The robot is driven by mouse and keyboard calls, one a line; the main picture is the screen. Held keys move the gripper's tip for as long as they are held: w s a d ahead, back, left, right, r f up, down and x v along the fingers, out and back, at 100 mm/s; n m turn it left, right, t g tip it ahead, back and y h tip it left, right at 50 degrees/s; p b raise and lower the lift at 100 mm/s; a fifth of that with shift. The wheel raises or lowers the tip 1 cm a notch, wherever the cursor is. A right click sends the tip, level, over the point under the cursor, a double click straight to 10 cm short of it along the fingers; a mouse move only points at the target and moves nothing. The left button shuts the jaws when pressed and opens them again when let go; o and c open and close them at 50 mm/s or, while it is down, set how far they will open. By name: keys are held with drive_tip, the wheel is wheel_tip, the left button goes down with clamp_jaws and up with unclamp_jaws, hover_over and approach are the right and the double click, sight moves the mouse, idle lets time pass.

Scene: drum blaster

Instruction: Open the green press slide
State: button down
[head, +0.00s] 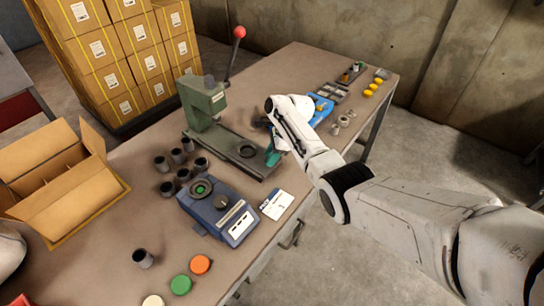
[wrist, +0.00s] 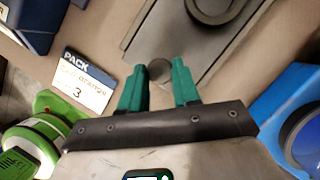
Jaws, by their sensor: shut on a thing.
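The green press (head: 205,103) stands on the table, with a long lever ending in a red ball (head: 239,32). Its flat grey slide (head: 226,143) runs from the press toward my gripper (head: 272,156) and carries a dark ring (head: 247,150). In the wrist view the slide (wrist: 190,40) lies just beyond my teal fingertips (wrist: 158,78). A small round dark knob (wrist: 159,70) at the slide's near end sits between them, and my gripper is shut on it. My wrist hides part of this area in the head view.
A blue device (head: 218,212), a PACK card (head: 277,204) and several dark cups (head: 182,172) lie in front of the press. A blue item (head: 319,108), trays and yellow caps (head: 371,90) are on the table's far right. An open carton (head: 70,190) is at left.

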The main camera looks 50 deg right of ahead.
drive_tip(key=c, duration=0.8)
unclamp_jaws()
drive_tip(key=v, duration=1)
drive_tip(key=shift+r, duration=0.35)
drive_tip(key=shift+s+f, duration=0.1)
